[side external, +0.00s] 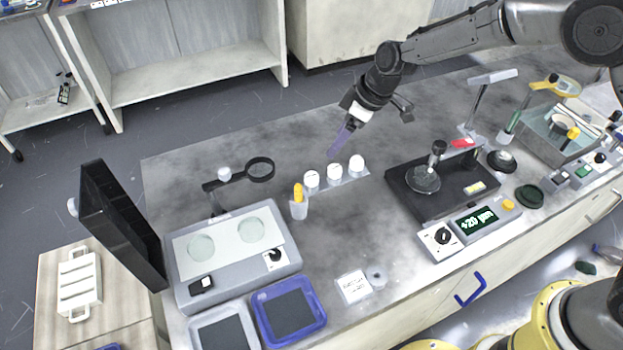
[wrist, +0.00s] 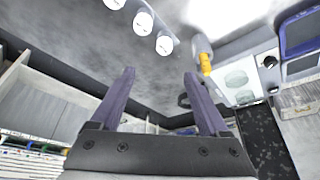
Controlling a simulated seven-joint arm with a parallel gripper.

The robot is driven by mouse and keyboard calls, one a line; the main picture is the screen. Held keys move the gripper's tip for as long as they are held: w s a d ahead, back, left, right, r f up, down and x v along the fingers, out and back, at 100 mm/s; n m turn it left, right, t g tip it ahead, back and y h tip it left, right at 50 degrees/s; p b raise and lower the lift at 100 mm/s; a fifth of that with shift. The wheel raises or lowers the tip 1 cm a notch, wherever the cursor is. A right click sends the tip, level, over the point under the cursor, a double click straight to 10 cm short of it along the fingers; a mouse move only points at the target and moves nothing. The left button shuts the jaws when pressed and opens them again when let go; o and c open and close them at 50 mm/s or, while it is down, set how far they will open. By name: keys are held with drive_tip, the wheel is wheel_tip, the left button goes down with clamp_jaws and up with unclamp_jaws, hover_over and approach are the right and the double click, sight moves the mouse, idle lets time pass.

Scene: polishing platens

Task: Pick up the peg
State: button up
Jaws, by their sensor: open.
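My gripper (side external: 337,150) is above the back of the grey bench, pointing down and left, with purple fingers. In the wrist view the fingers (wrist: 160,76) are spread apart with nothing between them. No object is plainly a peg. The yellow piece also shows in the wrist view (wrist: 206,64), right of the fingers. I cannot tell whether either is the peg.
Three white-capped bottles (side external: 334,171) stand in a row just below the gripper. A magnifier (side external: 260,170) and a two-disc machine (side external: 185,288) are left, with a blue tray (side external: 318,322) in front. A black platen unit (side external: 398,194) is right. The bench's back left is clear.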

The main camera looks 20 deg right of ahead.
hover_over(312, 176)
drive_tip(key=s+d, duration=0.2)
wheel_tip(312, 176, down, 8)
drive_tip(key=shift+x, duration=2.9)
drive_tip(key=shift+c, duration=0.3)
clamp_jaws()
